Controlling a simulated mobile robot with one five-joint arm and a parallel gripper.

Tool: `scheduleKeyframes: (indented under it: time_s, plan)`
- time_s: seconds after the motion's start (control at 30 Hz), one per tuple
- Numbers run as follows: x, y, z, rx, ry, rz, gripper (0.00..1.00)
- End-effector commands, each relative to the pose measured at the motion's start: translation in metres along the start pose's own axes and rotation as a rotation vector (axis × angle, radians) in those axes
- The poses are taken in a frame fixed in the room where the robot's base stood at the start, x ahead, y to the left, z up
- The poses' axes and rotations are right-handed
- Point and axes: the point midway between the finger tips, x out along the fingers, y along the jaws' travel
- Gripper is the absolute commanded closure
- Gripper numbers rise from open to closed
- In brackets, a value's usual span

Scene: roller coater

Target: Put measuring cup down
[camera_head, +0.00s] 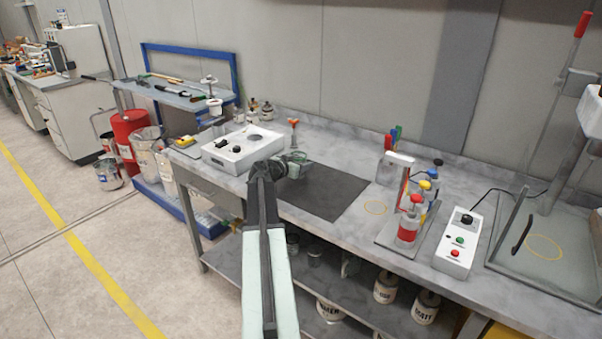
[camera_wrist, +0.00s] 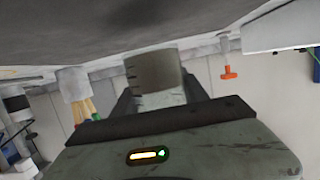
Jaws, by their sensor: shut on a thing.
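My gripper (camera_head: 282,166) is over the workbench, at the left edge of the dark grey mat (camera_head: 325,192). It is shut on the measuring cup, a small clear cup (camera_head: 302,168) that shows just beyond the jaws and is partly hidden. In the wrist view the measuring cup (camera_wrist: 153,70) sits between the two fingers of my gripper (camera_wrist: 158,98), with dark marks along one side. That view looks upside down, with the grey bench top at the top. I cannot tell whether the cup touches the mat.
A white device with a round plate (camera_head: 243,148) stands close left of my gripper. An orange-topped item (camera_head: 293,127) stands behind. On the right are a rack with red and yellow capped bottles (camera_head: 408,222) and a control box (camera_head: 461,240). The mat's right part is clear.

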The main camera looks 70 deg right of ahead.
Motion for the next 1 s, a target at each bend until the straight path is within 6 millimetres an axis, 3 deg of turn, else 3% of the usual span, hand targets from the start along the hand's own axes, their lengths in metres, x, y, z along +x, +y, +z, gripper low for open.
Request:
scheduleKeyframes:
  time_s: [0.1, 0.2, 0.3, 0.67, 0.7, 0.73, 0.77, 1.0]
  plan:
    - [0.009, -0.008, 0.002, 0.0, 0.0, 0.0, 1.0]
    - [0.014, -0.005, 0.026, 0.0, 0.0, 0.0, 1.0]
    - [0.018, -0.005, 0.037, 0.0, 0.0, 0.0, 1.0]
    - [0.018, -0.004, 0.037, 0.0, 0.0, 0.001, 1.0]
    - [0.017, -0.004, 0.036, 0.0, 0.0, 0.001, 0.4]
    - [0.017, -0.004, 0.035, 0.0, 0.0, 0.001, 0.32]
    - [0.017, -0.004, 0.035, 0.0, 0.0, 0.001, 0.27]
    - [0.017, -0.004, 0.035, 0.0, 0.0, 0.002, 0.27]
